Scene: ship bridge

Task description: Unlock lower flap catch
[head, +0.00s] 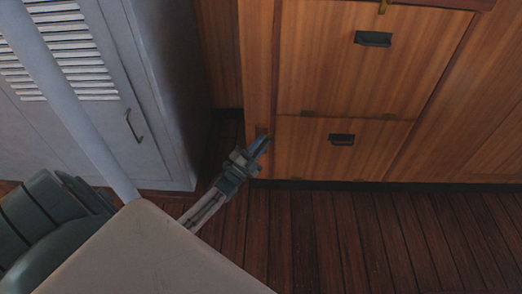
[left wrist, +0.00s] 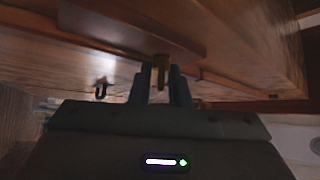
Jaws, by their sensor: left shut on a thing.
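The lower flap (head: 318,150) is a wooden panel with a black handle (head: 342,139), low on the cabinet, and it looks closed. My left gripper (head: 262,141) is at the upright to the left of this flap, near its upper left corner. In the left wrist view the two dark fingers (left wrist: 160,88) are shut on a small brass catch (left wrist: 160,66), which stands out from the wood between them. In the head view the gripper hides this catch. How far the catch is turned cannot be told. My right gripper is not in view.
The upper flap (head: 365,75) has a black handle (head: 373,39) and a brass catch (head: 383,6) at its top edge. A grey locker (head: 150,100) stands to the left. A dark green seat (head: 50,215) is at lower left. The plank floor (head: 340,235) is clear before the cabinet.

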